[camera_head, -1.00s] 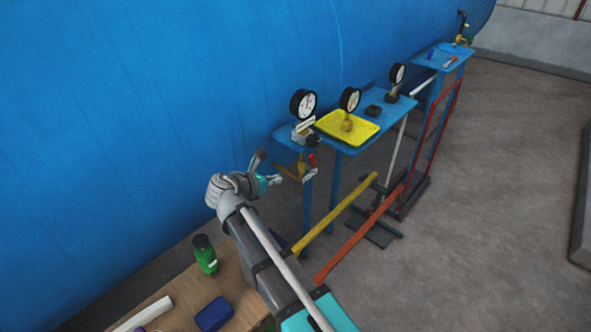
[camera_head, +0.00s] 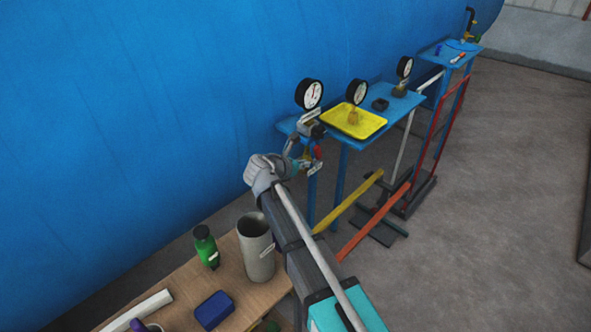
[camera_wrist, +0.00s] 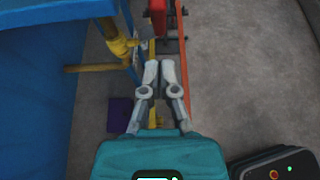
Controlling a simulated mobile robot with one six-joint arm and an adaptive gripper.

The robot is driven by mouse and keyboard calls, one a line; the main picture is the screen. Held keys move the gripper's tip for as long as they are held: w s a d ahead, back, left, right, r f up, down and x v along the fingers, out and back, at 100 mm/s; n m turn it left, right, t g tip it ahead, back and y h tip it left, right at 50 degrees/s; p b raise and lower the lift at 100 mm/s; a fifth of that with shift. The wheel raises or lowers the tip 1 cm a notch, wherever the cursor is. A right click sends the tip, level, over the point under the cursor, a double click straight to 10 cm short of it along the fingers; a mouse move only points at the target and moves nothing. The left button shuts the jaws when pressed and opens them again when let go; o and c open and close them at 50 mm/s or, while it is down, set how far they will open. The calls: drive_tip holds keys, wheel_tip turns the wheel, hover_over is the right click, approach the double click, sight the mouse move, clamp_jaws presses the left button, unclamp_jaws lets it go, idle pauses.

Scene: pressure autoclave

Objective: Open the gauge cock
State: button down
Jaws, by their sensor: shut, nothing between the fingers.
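The gauge cock, with a red handle (camera_head: 319,151), is below the leftmost dial gauge (camera_head: 309,95) at the end of the blue shelf. In the wrist view, a red handle (camera_wrist: 159,18) shows at the top, just beyond my fingertips, beside a brass pipe fitting (camera_wrist: 117,46). My gripper (camera_wrist: 159,72) is shut and empty, its pale fingertips close together and pointing at the red handle. I cannot tell whether they touch it. In the head view, my arm's end is beside the cock and partly hides the brass pipework.
A yellow tray (camera_head: 366,130) and more gauges are on the blue shelf (camera_head: 404,104). A wooden table (camera_head: 186,287) in front bears a green bottle (camera_head: 205,246), a grey cylinder (camera_head: 257,250) and a blue box (camera_head: 214,310). A red hand truck (camera_head: 445,140) stands at right.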

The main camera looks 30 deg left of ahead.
drive_tip(key=shift+w+d+r+p, duration=0.15)
drive_tip(key=shift+w+r, duration=0.15)
drive_tip(key=shift+w, duration=0.3)
drive_tip(key=shift+w+d+r+p, duration=0.15)
drive_tip(key=shift+w+r, duration=0.15)
drive_tip(key=shift+w, duration=0.3)
drive_tip(key=shift+a+r+p, duration=0.1)
drive_tip(key=shift+a+p, duration=0.05)
drive_tip(key=shift+p, duration=0.15)
